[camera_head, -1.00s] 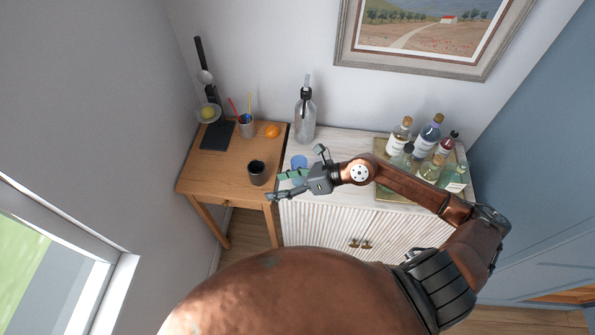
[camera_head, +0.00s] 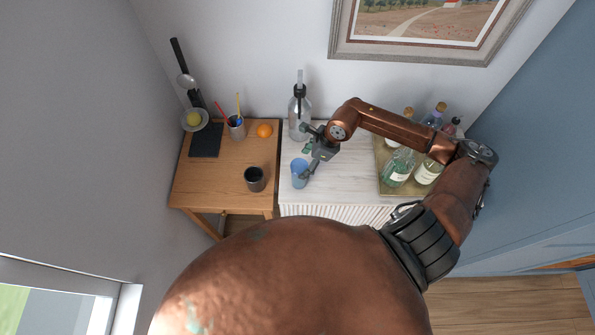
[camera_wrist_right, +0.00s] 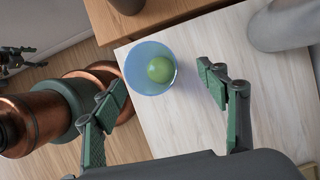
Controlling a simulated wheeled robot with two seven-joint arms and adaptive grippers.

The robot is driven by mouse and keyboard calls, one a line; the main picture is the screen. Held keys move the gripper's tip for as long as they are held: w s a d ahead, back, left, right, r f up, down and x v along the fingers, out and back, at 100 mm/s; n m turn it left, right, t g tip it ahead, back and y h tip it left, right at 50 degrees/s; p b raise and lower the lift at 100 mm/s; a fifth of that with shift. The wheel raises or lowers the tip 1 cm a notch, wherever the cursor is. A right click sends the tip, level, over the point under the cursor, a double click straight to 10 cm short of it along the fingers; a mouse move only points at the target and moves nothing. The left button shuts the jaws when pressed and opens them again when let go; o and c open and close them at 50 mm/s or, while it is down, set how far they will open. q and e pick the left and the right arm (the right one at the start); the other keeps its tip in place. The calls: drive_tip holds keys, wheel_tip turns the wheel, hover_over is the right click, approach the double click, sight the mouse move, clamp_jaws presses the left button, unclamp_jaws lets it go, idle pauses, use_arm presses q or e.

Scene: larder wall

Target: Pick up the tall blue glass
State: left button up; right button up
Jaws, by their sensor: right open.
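The blue glass (camera_head: 299,172) stands on the white cabinet top near its left front corner. In the right wrist view the glass (camera_wrist_right: 136,80) is seen from above, with a green ball-like thing (camera_wrist_right: 160,69) apparently inside it. My right gripper (camera_head: 307,159) is open and empty, at the right and rear of the glass in the head view. In the wrist view its two fingers (camera_wrist_right: 161,80) are apart, with the glass between and slightly beyond the tips. A dark jointed part at the wrist view's left edge looks like my left gripper (camera_wrist_right: 15,57), too small to read.
A clear bottle (camera_head: 299,112) stands behind the glass. A tray (camera_head: 392,190) of several bottles is at the right. A dark cup (camera_head: 254,179), an orange (camera_head: 264,130) and a pen cup (camera_head: 236,127) stand on the wooden table (camera_head: 210,178) at the left.

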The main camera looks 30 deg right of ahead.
sight(299, 170)
drive_tip(key=shift+a+f+p, duration=0.4)
drive_tip(key=shift+f+p, duration=0.05)
drive_tip(key=shift+f, duration=0.2)
drive_tip(key=shift+a+f+p, duration=0.4)
drive_tip(key=shift+f+p, duration=0.05)
drive_tip(key=shift+f, duration=0.15)
drive_tip(key=shift+x, duration=1.15)
drive_tip(key=shift+f, duration=0.3)
drive_tip(key=c, duration=1.5)
use_arm(q)
drive_tip(key=shift+s+d+r, duration=0.1)
drive_tip(key=shift+s+r, duration=0.2)
drive_tip(key=shift+r, duration=0.3)
drive_tip(key=shift+s+r, duration=0.25)
drive_tip(key=shift+r, duration=0.35)
use_arm(e)
drive_tip(key=shift+w, duration=0.1)
drive_tip(key=shift+c, duration=0.3)
use_arm(q)
drive_tip(key=shift+f, duration=0.1)
use_arm(e)
drive_tip(key=shift+r, duration=0.2)
